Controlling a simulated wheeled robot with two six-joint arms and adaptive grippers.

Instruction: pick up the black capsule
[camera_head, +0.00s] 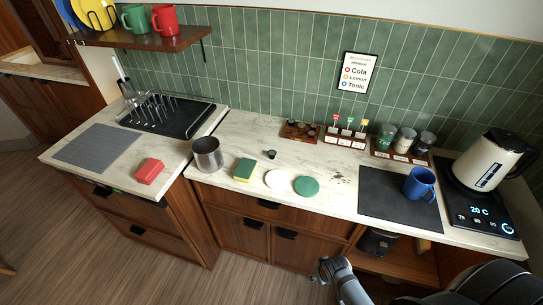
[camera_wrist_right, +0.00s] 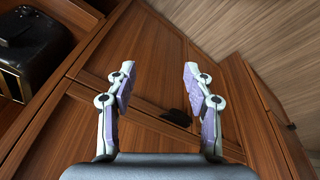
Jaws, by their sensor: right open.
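A small dark capsule (camera_head: 270,154) stands alone on the pale counter, behind the sponge and the white disc. It is too small to make out in detail. My right gripper (camera_wrist_right: 158,75) is open and empty in the right wrist view, its two fingers wide apart facing wooden cabinet fronts. In the head view, part of my right arm shows low at the bottom, in front of the cabinets and below the counter edge, well away from the capsule. The capsule is not in the wrist view. My left gripper is not in view.
Near the capsule are a yellow-green sponge (camera_head: 244,170), a white disc (camera_head: 279,181), a green disc (camera_head: 306,186), a metal pot (camera_head: 207,155) and a wooden capsule rack (camera_head: 300,131). A blue mug (camera_head: 420,184) and kettle (camera_head: 489,160) stand at the right.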

